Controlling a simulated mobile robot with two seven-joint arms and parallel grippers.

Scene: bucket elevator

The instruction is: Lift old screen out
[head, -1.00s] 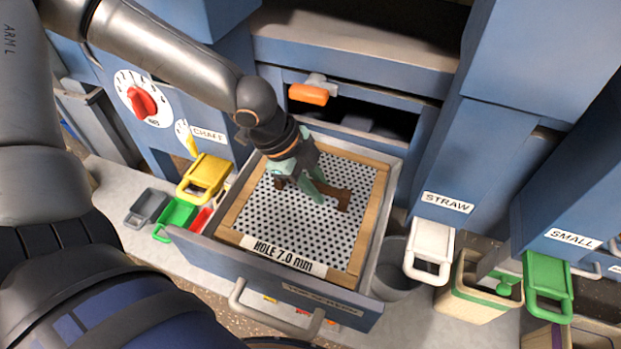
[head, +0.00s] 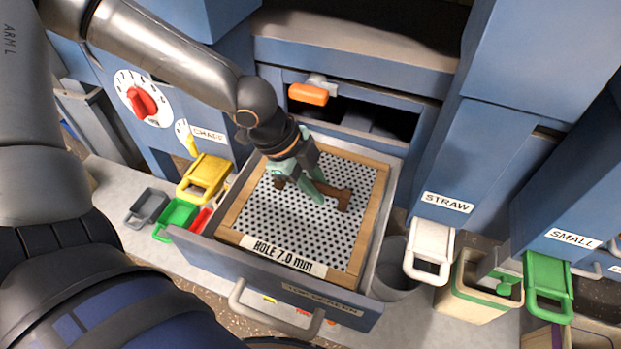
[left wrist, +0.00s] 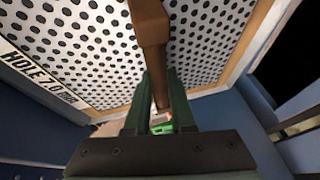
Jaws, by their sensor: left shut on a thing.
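The old screen (head: 290,222) is a perforated white sheet in a wooden frame, labelled "HOLE 7.0 mm". It lies in the pulled-out grey-blue drawer (head: 270,268) marked "TOP SCREEN". My left gripper (head: 318,197) comes down over the middle of the screen and is shut on the bar. In the left wrist view the bar (left wrist: 150,25) runs between the green fingers (left wrist: 158,105); the screen's frame edge shows beyond. My right gripper is not in view.
An orange handle (head: 308,94) and an open slot sit behind the drawer. A red dial (head: 142,102) is at left. A round grey bucket (head: 395,275) and a white-handled chute (head: 430,248) stand right.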

